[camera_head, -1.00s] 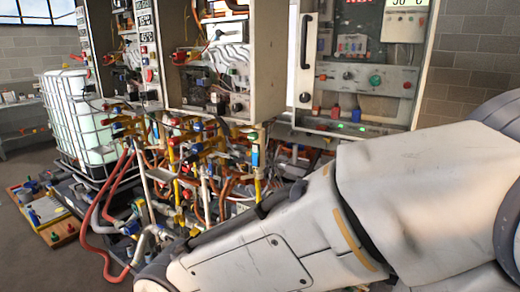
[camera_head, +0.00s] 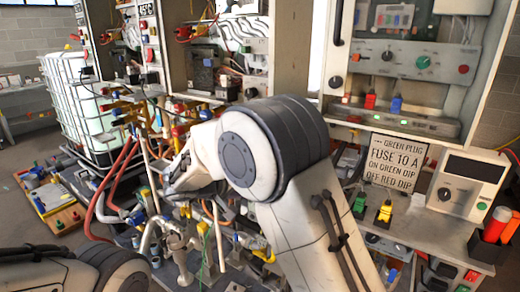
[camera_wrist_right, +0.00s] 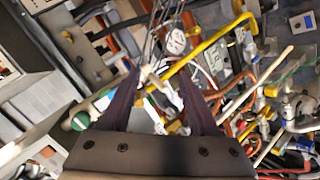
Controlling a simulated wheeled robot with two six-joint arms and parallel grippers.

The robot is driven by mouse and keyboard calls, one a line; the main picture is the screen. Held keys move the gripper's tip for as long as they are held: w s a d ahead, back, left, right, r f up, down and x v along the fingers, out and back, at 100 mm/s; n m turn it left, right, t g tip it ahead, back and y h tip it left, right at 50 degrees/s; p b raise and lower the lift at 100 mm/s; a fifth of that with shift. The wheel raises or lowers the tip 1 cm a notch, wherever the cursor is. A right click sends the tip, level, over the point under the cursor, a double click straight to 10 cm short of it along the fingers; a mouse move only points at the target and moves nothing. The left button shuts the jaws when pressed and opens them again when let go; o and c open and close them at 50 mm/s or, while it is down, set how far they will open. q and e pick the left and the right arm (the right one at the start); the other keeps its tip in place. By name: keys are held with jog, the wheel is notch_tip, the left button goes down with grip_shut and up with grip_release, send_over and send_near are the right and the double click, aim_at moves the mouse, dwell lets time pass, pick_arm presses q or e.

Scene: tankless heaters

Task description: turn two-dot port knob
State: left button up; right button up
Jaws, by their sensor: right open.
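I cannot single out a knob with two dots in either view. On the right heater panel are a black knob (camera_head: 387,55), a green knob (camera_head: 424,62) and a red knob (camera_head: 463,69). Another black knob (camera_head: 444,194) is on the white box at the right. My right gripper (camera_wrist_right: 159,72) is open in the right wrist view, its dark fingers apart before a clutter of pipes and wires. I cannot tell whether anything touches them. In the head view my right arm fills the middle and hides part of the pipework. My left gripper is out of view.
Yellow, red and white pipes (camera_head: 150,175) crowd below the open heater cabinets. A sign (camera_head: 395,162) about a green plug and fuse stands beside the white box (camera_head: 465,185). A caged white tank (camera_head: 90,110) stands at the left.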

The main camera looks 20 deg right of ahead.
jog(key=w+d+m+t+h+p, duration=0.1)
jog(key=w+d, duration=0.2)
jog(key=w, duration=0.3)
jog(key=w+d+r+m+t+h+p, duration=0.1)
jog(key=w+d+t, duration=0.1)
jog(key=w+d, duration=0.2)
jog(key=w+d+r+t+h+p, duration=0.1)
jog(key=w+d, duration=0.3)
jog(key=w, duration=0.6)
jog(key=shift+d+m+t+h, duration=0.1)
jog(key=shift+m+t+h, duration=0.3)
jog(key=shift+t+h, duration=0.1)
grip_shut()
